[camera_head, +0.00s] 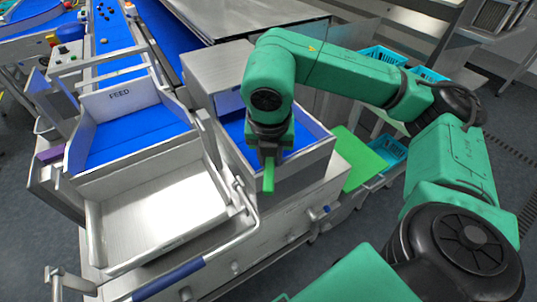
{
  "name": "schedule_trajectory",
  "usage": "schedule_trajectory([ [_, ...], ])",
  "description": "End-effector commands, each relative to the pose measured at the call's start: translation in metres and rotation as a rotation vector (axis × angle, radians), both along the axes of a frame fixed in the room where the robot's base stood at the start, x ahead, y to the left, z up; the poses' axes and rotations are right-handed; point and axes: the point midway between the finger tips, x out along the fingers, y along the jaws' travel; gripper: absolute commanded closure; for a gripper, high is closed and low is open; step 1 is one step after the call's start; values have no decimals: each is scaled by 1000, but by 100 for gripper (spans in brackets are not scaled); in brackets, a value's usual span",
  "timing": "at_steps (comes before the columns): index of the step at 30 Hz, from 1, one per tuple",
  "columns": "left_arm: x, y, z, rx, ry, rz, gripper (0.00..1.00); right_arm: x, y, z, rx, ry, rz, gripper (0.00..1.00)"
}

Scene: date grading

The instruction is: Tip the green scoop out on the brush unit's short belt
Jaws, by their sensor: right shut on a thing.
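My right gripper (268,152) points down over the grey box at the middle and is shut on the green scoop. A narrow green part of the scoop (268,178) sticks out below the jaws, near the box's front wall. The rest of the scoop is hidden behind my gripper and wrist, so I cannot tell its tilt or whether it holds dates. A short blue belt (234,122) shows inside the box, on both sides of my wrist. My left gripper is not in view.
Left of the box is a blue belt marked FEED (135,142), with an empty-looking metal tray (160,215) before it. A green board (358,158) and blue crates (388,152) lie to the right. A long belt (112,40) carries dark pieces behind.

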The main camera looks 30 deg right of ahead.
Motion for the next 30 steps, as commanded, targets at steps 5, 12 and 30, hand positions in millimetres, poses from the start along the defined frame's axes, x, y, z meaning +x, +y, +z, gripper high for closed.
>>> schedule_trajectory([
  [5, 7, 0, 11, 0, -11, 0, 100, 6, -5, -1, 32, 47, -4, 100],
  [12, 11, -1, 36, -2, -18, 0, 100, 15, -11, 7, 113, 159, -4, 100],
  [30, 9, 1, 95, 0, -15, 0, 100, 41, -29, 33, 366, 509, -4, 100],
])
